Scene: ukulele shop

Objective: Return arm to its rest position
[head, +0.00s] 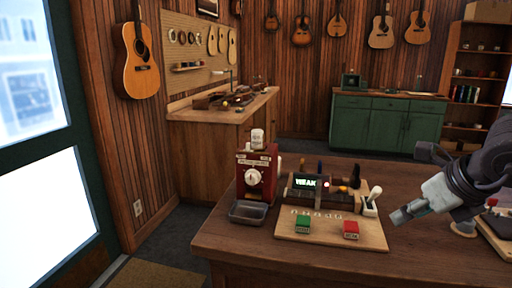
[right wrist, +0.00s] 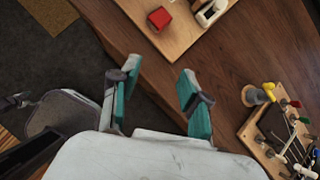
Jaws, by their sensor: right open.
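My right gripper (head: 402,214) comes in from the right in the head view, above the wooden table (head: 240,236) and beside the right edge of a wooden board. In the right wrist view its two teal-lined fingers (right wrist: 155,98) stand apart with nothing between them. My left gripper does not show in either view.
A tool rack (right wrist: 262,130) lies at the right.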

